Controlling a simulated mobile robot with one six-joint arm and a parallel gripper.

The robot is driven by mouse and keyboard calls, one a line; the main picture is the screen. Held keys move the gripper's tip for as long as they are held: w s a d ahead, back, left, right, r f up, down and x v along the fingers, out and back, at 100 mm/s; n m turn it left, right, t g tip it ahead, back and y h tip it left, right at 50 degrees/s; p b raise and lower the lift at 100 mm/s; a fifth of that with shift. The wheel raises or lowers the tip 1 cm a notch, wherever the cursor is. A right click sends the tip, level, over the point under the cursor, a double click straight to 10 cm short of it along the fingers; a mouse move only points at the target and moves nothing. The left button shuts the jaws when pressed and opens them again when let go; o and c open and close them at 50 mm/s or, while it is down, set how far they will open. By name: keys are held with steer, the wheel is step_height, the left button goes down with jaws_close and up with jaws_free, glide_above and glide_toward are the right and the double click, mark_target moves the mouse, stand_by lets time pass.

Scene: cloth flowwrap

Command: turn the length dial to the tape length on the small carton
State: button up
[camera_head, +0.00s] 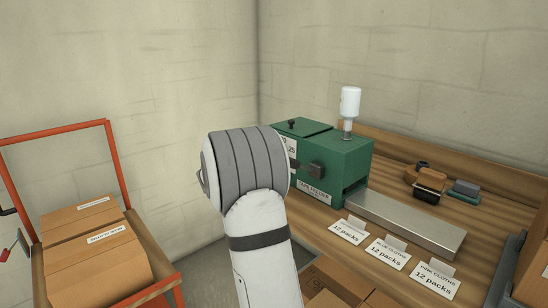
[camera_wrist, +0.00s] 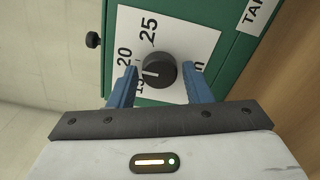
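The length dial (camera_wrist: 159,70) is a round black knob on a white scale plate (camera_wrist: 185,45) marked 15, 20 and 25. Its white mark points left in the wrist view, between 15 and 20 as far as I can tell. My gripper (camera_wrist: 158,72) is open, with a blue finger on each side of the dial and small gaps visible. In the head view, my arm hides the dial and fingers. The green machine (camera_head: 345,160) carries the plate. Closed cartons sit on the cart, but I cannot tell which is the small carton, and no tape length is readable.
A black side knob (camera_wrist: 93,40) sticks out from the machine. A metal chute (camera_head: 410,222) runs across the wooden bench, with several cloth-label cards in front. A red-framed cart (camera_head: 113,165) holds cartons (camera_head: 95,265) at left. Cardboard (camera_head: 335,285) lies low near my arm.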

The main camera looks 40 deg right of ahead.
steer(key=shift+o, duration=1.2)
steer(key=shift+a, duration=0.1)
steer(key=a+p, duration=0.1)
steer(key=a, duration=0.6)
steer(key=shift+s+a, duration=0.3)
